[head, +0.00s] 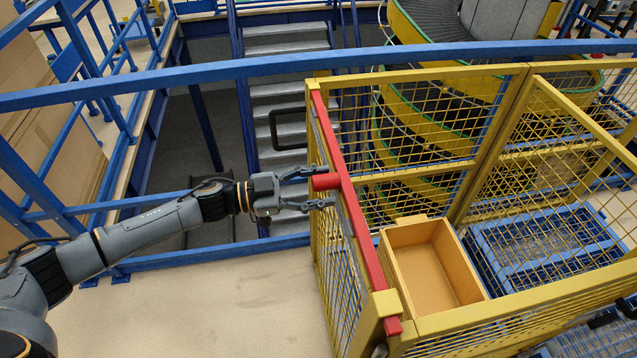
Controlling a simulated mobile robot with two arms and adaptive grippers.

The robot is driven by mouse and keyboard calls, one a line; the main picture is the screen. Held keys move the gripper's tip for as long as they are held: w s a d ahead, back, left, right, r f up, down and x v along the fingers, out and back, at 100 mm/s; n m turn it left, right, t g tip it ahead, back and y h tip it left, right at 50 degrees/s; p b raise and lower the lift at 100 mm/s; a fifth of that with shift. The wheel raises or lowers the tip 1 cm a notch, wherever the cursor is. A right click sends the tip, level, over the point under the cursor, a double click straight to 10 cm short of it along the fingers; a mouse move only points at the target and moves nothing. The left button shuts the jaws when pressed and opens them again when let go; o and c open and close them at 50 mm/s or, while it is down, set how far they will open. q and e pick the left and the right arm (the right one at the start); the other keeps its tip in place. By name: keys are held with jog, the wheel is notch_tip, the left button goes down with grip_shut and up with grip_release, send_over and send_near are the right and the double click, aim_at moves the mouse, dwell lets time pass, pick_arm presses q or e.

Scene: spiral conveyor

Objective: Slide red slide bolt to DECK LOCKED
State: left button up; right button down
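The red slide bolt (352,222) is a long red bar along the top edge of the yellow mesh gate (328,262). It runs from the gate's far end to the near corner post, where its end (393,327) shows past the post. A short round red knob (325,182) sticks out from the bar towards the left. My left gripper (328,187) is open, with one finger above the knob and one below it. A gap shows between the lower finger and the knob; contact at the upper finger is unclear. No DECK LOCKED marking is readable. My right gripper is out of view.
A black handle (288,130) juts from the gate's far end. A blue rail (200,73) crosses behind, before grey stairs (287,90). An orange-tan bin (402,262) and blue crate (548,252) stand inside the yellow cage. The floor (215,310) left of the gate is clear.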

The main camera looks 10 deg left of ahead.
pick_arm(q)
jog(key=shift+w+a, duration=0.1)
jog(key=shift+a, duration=0.05)
jog(key=shift+a, duration=0.3)
jog(key=v, duration=1.1)
jog(key=shift+s, duration=0.3)
